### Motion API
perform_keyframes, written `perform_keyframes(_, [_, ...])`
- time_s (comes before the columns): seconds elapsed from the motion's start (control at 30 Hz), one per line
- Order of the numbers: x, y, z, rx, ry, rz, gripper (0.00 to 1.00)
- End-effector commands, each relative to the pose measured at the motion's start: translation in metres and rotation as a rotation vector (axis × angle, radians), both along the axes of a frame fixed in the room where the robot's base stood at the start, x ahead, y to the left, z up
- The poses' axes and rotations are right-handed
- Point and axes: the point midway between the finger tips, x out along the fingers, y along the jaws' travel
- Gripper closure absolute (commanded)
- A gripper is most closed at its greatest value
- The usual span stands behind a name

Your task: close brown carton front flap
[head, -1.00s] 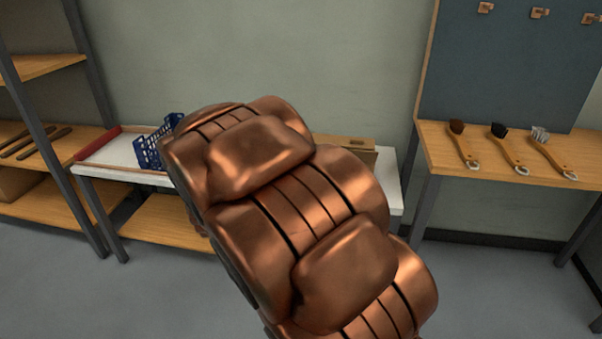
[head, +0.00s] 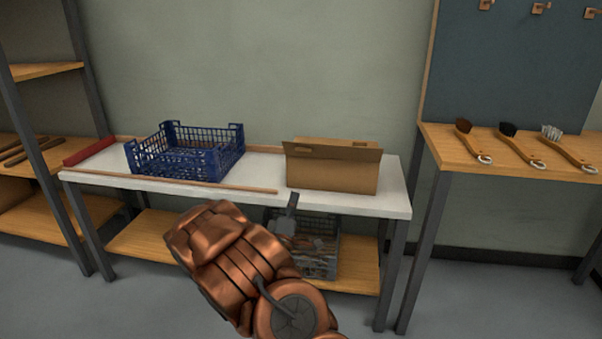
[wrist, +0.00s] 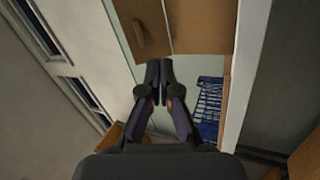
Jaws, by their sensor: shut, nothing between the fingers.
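The brown carton (head: 332,176) stands upright toward the right end of the white-topped table. A flap with a slot (head: 335,152) runs along its top front edge and sticks up and outward. In the wrist view the carton's brown panels (wrist: 200,28) fill the top, one with a slot-like mark (wrist: 138,35). My gripper (head: 292,200) is in front of the table edge, low and left of the carton's front face, apart from the flap. In the wrist view its fingers (wrist: 158,70) are together and empty. The carton's inside is hidden.
A blue crate (head: 187,150) stands left on the tabletop (head: 262,168). A wooden strip (head: 170,181) runs along the front edge. A grey crate (head: 318,262) sits on the shelf below. Brushes (head: 512,146) lie on the right bench. Tabletop between crate and carton is clear.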

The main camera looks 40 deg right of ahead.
Motion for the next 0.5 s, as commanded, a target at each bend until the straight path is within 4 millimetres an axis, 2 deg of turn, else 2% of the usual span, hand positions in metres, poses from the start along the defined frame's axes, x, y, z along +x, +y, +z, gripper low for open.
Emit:
perform_keyframes(0.03, [-0.003, 0.001, -0.008, -0.062, 0.017, -0.013, 1.0])
perform_keyframes(0.2, [-0.011, 0.008, -0.005, -0.218, 0.041, -0.039, 1.0])
perform_keyframes(0.37, [-0.012, 0.009, 0.0, -0.264, 0.046, -0.049, 1.0])
perform_keyframes(0.5, [-0.007, 0.001, 0.007, -0.264, 0.045, -0.05, 1.0])
